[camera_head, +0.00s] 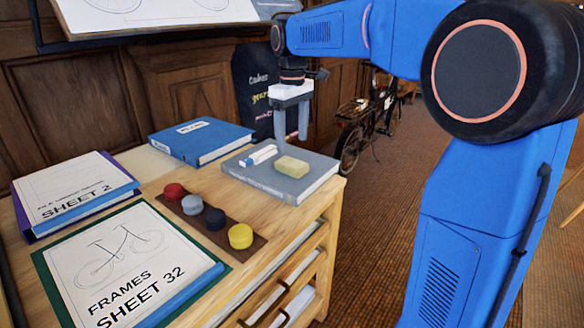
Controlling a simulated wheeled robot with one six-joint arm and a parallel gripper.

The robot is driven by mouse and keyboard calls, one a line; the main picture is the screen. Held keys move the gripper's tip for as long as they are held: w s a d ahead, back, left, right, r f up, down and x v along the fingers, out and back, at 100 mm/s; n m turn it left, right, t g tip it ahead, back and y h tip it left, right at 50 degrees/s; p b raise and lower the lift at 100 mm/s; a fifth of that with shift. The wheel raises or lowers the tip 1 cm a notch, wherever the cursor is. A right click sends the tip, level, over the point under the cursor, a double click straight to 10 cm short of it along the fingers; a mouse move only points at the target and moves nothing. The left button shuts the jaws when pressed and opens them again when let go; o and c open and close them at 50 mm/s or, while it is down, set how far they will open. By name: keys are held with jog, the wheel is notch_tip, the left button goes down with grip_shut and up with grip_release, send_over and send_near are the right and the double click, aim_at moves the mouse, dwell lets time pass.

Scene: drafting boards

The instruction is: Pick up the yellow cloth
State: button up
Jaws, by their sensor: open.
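A small pale yellow folded piece (292,166), which looks like the yellow cloth, lies on a thick grey book (318,183) near the right end of the wooden cabinet top. My gripper (291,138) points down above the book, with its fingers apart and nothing between them. In the picture the fingertips are just above and behind the yellow piece. I cannot tell the exact gap.
A white and blue item (258,155) lies left of the yellow piece. A brown strip (222,227) holds several round pieces, including a yellow one (241,236). A blue binder (201,141) and sheet folders (128,266) fill the left. A bicycle (368,125) stands behind.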

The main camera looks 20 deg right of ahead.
aim_at(292, 163)
jog(key=shift+w+f, duration=0.1)
jog(key=shift+f, duration=3.75)
jog(key=c, duration=1.1)
